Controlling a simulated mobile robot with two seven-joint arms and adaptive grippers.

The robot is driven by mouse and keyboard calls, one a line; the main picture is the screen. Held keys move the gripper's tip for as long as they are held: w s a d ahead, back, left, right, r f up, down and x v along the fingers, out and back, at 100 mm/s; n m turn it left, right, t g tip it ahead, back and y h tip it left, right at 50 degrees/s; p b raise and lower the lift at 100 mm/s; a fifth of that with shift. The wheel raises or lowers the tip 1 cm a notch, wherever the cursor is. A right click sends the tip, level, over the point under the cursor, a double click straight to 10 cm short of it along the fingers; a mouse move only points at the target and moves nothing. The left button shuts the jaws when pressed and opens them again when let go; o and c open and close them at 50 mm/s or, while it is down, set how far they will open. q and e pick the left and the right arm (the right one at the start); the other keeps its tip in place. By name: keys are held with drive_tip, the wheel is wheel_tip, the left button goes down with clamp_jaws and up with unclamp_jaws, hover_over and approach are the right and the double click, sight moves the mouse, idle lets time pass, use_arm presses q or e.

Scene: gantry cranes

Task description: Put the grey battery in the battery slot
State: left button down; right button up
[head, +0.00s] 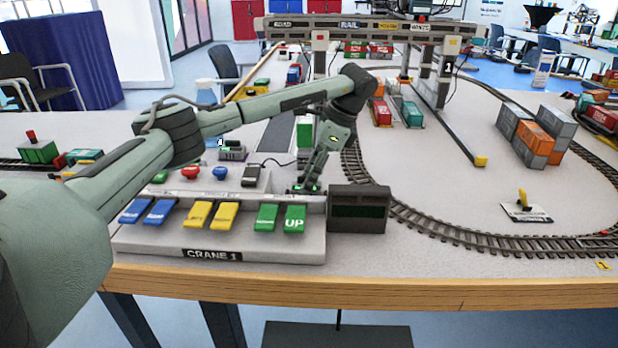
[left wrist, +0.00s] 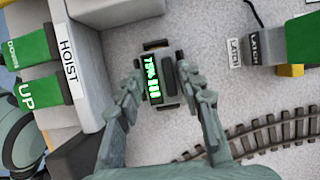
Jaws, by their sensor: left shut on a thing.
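My left gripper (head: 308,187) reaches over the back right of the crane control panel (head: 225,243). In the left wrist view its two fingers (left wrist: 170,88) close on the sides of a small dark grey battery (left wrist: 160,104) with a lit green charge display reading about 75%. The grey worktop shows around the battery; I cannot tell whether it touches the surface. In the head view the fingers mostly hide the battery. No slot can be made out clearly. My right gripper is not in view.
A dark box with a dark window (head: 358,210) stands right of the panel. Green paddles (head: 294,219) line the panel's front right. Railway track (head: 430,222) curves to the right. A gantry crane (head: 365,28) stands behind; stacked containers (head: 536,138) stand right.

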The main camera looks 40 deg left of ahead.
use_arm(q)
drive_tip(key=shift+f, duration=0.1)
drive_tip(key=c, duration=1)
unclamp_jaws()
drive_tip(key=v, duration=1.2)
